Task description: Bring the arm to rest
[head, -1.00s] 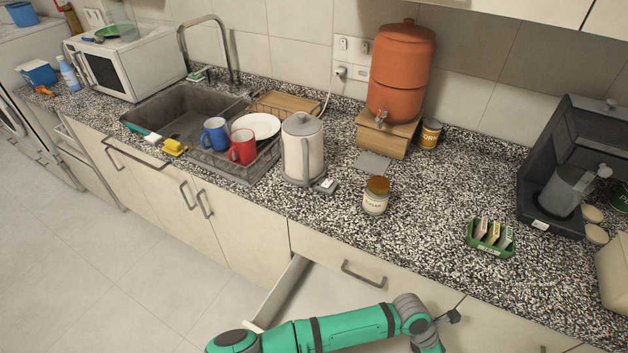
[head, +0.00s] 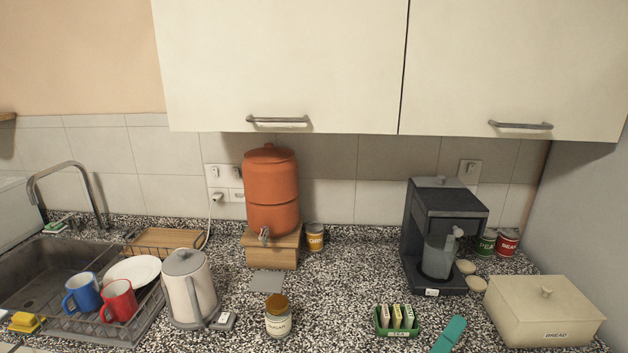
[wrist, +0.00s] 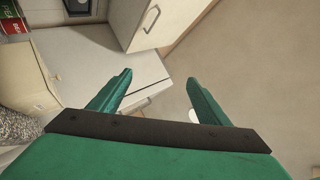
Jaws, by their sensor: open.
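My gripper (wrist: 158,92) shows in the wrist view with its two green fingers spread apart and nothing between them. It is clear of the things around it. In the head view only a small green part of my arm (head: 449,335) shows at the bottom edge, right of the tea box. The rest of the arm is outside that view.
On the speckled counter stand a sugar jar (head: 279,318), tea box (head: 397,321), kettle (head: 189,288), orange water dispenser (head: 271,190), coffee machine (head: 445,215) and bread box (head: 545,311). Wall cabinets (head: 285,65) hang above. The wrist view shows a cabinet handle (wrist: 152,18).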

